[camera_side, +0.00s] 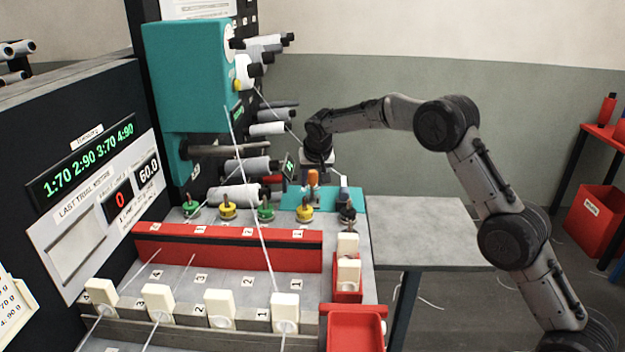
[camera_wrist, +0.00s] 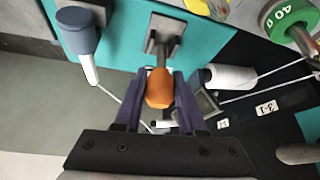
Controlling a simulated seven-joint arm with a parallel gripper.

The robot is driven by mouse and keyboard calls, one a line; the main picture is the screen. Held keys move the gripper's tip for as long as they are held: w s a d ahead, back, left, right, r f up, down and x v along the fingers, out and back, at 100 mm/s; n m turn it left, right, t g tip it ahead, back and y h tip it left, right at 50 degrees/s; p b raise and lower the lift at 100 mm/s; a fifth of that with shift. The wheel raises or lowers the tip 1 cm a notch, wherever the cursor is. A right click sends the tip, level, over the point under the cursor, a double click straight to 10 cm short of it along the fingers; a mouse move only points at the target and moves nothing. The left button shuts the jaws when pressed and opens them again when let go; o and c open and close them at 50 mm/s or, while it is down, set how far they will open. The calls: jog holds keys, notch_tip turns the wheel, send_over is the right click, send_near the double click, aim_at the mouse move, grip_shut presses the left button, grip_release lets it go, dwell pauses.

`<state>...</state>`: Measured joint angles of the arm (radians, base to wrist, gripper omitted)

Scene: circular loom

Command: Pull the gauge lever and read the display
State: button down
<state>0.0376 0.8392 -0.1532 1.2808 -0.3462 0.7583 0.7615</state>
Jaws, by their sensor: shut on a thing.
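The gauge lever has an orange handle (camera_wrist: 160,88) on a grey bracket (camera_wrist: 163,38) mounted on a teal plate. The handle also shows in the side view (camera_side: 313,178), below my wrist. My gripper (camera_wrist: 158,80) is shut on the orange handle, with one dark finger on each side of it. In the side view my gripper (camera_side: 317,163) is small and partly hidden. A small dark display (camera_side: 289,168) with green digits stands just left of the handle, its reading too small to make out. In the wrist view only a grey frame (camera_wrist: 206,106) shows beside the right finger.
A large panel (camera_side: 88,158) at left reads 1:70 2:90 3:70 4:90, with 0 and 60.0 below. Green and yellow weights (camera_side: 266,208) stand in a row before the teal plate (camera_side: 352,198). White spools (camera_side: 268,129) and taut threads crowd the left of my gripper. Free room lies right.

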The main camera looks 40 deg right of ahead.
aim_at(312, 187)
jog(key=shift+s+a+r+t+h, duration=0.1)
jog(key=shift+s+a+t+h, duration=0.5)
jog(key=shift+t+h, duration=0.45)
jog(key=shift+s+a+f+t+h, duration=0.1)
jog(key=shift+s+a+t+h, duration=0.2)
jog(key=shift+t+h, duration=0.3)
jog(key=shift+s+a+f+t+h, duration=0.15)
jog(key=shift+a+t+h, duration=0.1)
jog(key=shift+t+h, duration=0.25)
jog(key=shift+a+t, duration=0.1)
jog(key=shift+t, duration=0.25)
jog(key=c, duration=0.5)
grip_release()
jog(key=shift+s, duration=0.1)
